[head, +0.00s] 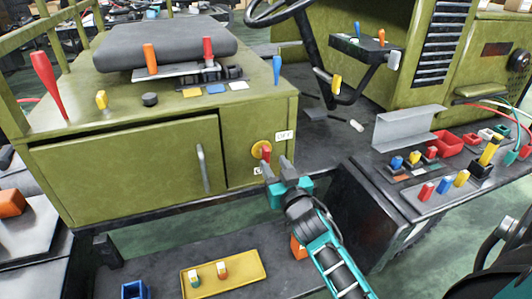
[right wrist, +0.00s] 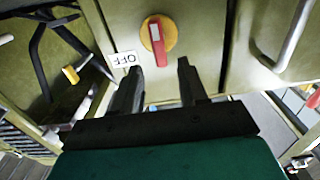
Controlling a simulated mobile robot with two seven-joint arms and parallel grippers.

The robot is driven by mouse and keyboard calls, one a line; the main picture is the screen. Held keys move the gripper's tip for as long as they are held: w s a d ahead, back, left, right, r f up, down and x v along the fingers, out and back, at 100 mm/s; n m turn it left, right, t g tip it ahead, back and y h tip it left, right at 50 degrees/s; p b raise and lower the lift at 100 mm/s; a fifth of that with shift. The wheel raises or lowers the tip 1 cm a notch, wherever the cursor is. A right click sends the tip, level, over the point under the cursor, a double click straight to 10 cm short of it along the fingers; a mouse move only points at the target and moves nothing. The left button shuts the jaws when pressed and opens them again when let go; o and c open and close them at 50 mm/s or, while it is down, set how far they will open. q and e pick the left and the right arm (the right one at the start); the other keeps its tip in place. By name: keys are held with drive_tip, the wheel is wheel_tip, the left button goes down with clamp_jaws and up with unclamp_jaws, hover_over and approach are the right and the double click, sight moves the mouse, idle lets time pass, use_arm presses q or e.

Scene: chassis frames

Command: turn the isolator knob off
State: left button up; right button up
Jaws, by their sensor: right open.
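The isolator knob (head: 257,150) is a round yellow disc with a red handle, on the green cabinet's front right of the door. In the right wrist view, the knob (right wrist: 171,34) lies just beyond my fingertips; its red handle has a white stripe and its end points toward the gap between them. An OFF label (head: 285,135) is beside the knob; it appears upside down in the right wrist view (right wrist: 124,59). A second label (head: 257,170) below is partly hidden. My right gripper (head: 276,165) is open, with no visible grip on the handle. My left gripper is not in view.
The cabinet door (head: 130,175) has a long vertical handle (head: 203,167) left of the knob. Levers and a seat (head: 165,45) are on top. A yellow tray (head: 245,275) lies below. A table (head: 400,190) with several coloured parts stands at the right.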

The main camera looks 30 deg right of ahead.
sight(268, 156)
drive_tip(key=x, duration=0.6)
drive_tip(key=shift+w, duration=0.2)
drive_tip(key=shift+c, duration=0.4)
clamp_jaws()
